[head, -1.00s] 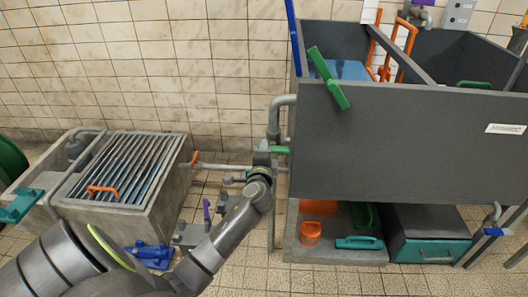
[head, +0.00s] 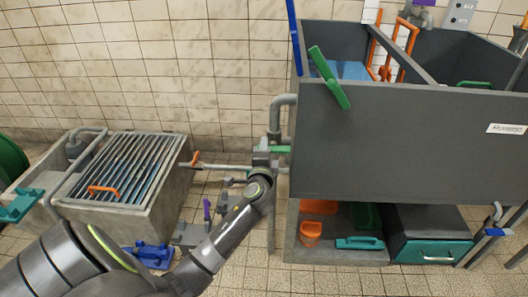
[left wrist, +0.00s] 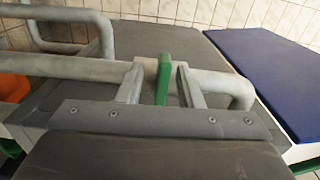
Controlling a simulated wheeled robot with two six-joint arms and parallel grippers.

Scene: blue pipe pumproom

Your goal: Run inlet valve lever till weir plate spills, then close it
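The green inlet valve lever (head: 281,149) sits on the pipework at the left side of the big grey tank (head: 400,140). My left gripper (head: 264,152) is at this lever. In the left wrist view the lever (left wrist: 163,78) stands between the fingers of my left gripper (left wrist: 161,88), with a gap visible on each side, so the fingers look open around it. Blue water (head: 350,70) shows in the tank's left compartment. A grey divider (head: 400,57), perhaps the weir plate, crosses the tank; whether water passes over it cannot be seen. My right gripper is not in view.
A concrete basin with a bar grate (head: 125,170) stands at left. An orange-handled valve (head: 195,158) is on the pipe left of my gripper. A green bar (head: 328,77) leans at the tank's front rim.

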